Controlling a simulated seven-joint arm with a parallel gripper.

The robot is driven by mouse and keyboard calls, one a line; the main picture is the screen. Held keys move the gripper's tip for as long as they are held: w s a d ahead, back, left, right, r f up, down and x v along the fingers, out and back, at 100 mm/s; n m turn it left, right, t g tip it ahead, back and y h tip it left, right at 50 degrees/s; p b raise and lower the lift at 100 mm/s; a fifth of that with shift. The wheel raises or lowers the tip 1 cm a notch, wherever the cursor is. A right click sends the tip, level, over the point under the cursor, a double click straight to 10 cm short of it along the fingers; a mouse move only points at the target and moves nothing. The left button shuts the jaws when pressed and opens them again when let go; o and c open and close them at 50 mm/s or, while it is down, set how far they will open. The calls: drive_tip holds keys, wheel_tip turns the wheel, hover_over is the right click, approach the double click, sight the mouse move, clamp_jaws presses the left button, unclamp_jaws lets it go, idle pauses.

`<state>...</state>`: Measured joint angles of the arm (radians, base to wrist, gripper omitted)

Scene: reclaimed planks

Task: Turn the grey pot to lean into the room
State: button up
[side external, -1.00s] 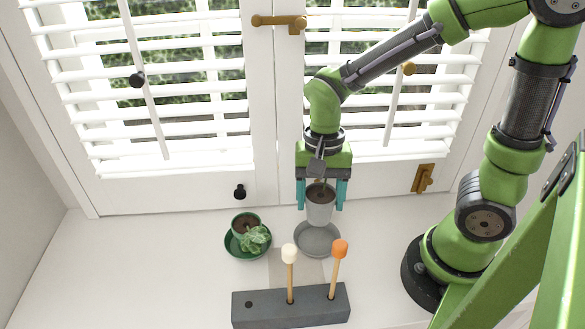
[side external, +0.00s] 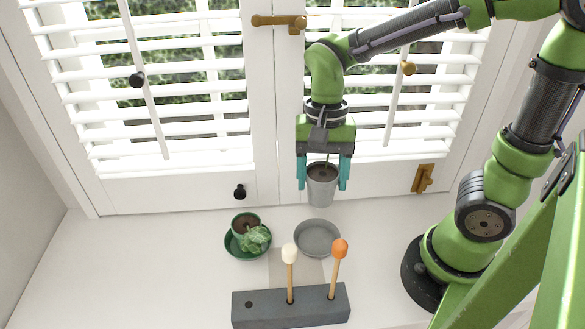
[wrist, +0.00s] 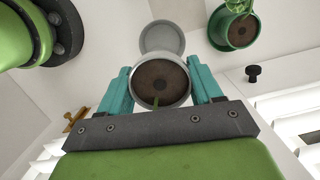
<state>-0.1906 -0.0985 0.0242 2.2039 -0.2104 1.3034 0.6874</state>
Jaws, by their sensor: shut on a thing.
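The grey pot (side external: 321,190), filled with dark soil, is between the teal fingers of my gripper (side external: 322,184), which is shut on it. The pot hangs roughly upright, clear of its grey saucer (side external: 317,240), in front of the window frame.
A green pot (side external: 244,224) with a leafy plant sits in a green saucer (side external: 230,247) to the left. A dark grey block (side external: 265,310) holds an orange-topped and a white-topped stick in front. White shutters (side external: 160,70) with a brass latch (side external: 424,179) stand close behind.

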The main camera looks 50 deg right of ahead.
sight(323, 196)
drive_tip(key=f+n, duration=0.2)
drive_tip(key=f, duration=0.1)
drive_tip(key=f+n, duration=0.1)
drive_tip(key=shift+s+a+f, duration=0.2)
drive_tip(key=shift+s+f, duration=0.05)
drive_tip(key=shift+s, duration=0.1)
drive_tip(key=f+n, duration=0.1)
drive_tip(key=n, duration=0.2)
drive_tip(key=f+n+h, duration=0.1)
drive_tip(key=f+n, duration=0.1)
drive_tip(key=n, duration=0.1)
drive_tip(key=f+n, duration=0.2)
drive_tip(key=n, duration=0.1)
drive_tip(key=shift+w+d+g+h, duration=0.2)
drive_tip(key=shift+w+g+h, duration=0.1)
drive_tip(key=shift+w+h, duration=0.1)
drive_tip(key=shift+f+n, duration=0.3)
drive_tip(key=shift+f, duration=1.1)
drive_tip(key=o, duration=1.3)
drive_tip(key=shift+o, duration=0.2)
